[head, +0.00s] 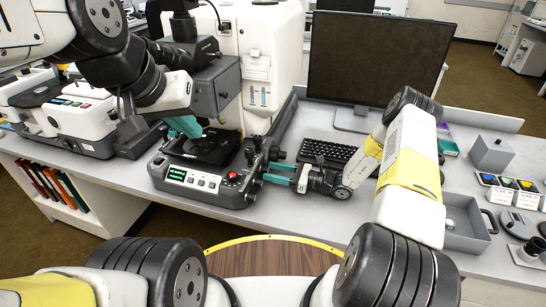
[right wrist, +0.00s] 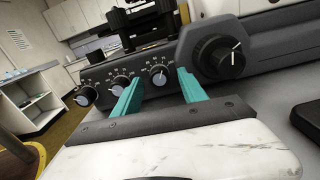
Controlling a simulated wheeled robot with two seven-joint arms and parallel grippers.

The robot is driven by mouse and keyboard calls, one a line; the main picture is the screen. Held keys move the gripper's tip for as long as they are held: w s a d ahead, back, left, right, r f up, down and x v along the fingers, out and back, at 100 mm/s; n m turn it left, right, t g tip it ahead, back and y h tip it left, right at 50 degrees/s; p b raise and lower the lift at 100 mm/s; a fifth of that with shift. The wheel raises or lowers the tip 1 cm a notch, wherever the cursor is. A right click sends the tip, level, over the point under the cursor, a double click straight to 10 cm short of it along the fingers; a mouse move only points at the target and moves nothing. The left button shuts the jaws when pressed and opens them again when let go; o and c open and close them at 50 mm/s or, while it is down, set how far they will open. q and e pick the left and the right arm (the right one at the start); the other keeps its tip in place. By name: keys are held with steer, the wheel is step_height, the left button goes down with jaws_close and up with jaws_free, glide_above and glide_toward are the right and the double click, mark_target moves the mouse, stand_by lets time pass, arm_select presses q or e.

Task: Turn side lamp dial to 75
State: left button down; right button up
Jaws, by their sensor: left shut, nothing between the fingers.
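The infrared microscope (head: 205,165) has several dials on its right side (head: 257,165). In the right wrist view, three small dials with white pointers sit in a row: a left one (right wrist: 86,96), a middle one (right wrist: 121,85) and a right one (right wrist: 158,77). Their labels are too small to read, so I cannot tell which is the side lamp dial. My right gripper (head: 277,173) is open at this panel, its teal fingers either side of the right small dial, with no clear contact. My left gripper (head: 184,126) is shut and empty by the microscope stage.
A large black knob (right wrist: 222,57) is right of the small dials. The base front has a green display (head: 176,176) and a red button (head: 232,176). A keyboard (head: 327,152) and monitor (head: 378,60) stand to the right. A grey tray (head: 482,237) lies further right.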

steer(key=v, duration=0.7)
steer(key=shift+s+d, duration=0.1)
steer(key=shift+d, duration=0.25)
steer(key=shift+r, duration=0.1)
steer(key=s+a+r+n+g+h, duration=0.1)
steer(key=s+r+n+g+h, duration=0.3)
steer(key=r+n, duration=0.5)
steer(key=s+a+r+n+g+h, duration=0.1)
steer(key=s+r+n+g+h, duration=0.4)
steer(key=r, duration=0.7)
steer(key=s+d+r+n+t+h, duration=0.3)
steer(key=s+r+n+t, duration=0.1)
steer(key=s+r, duration=0.3)
steer(key=s+d+r+n+t+h, duration=0.3)
steer(key=s+d+r+n+t, duration=0.1)
steer(key=s+r, duration=0.4)
steer(key=shift+s+n+t, duration=0.4)
steer(key=shift+s+t, duration=0.1)
steer(key=shift+t, duration=0.3)
steer(key=shift+d, duration=0.1)
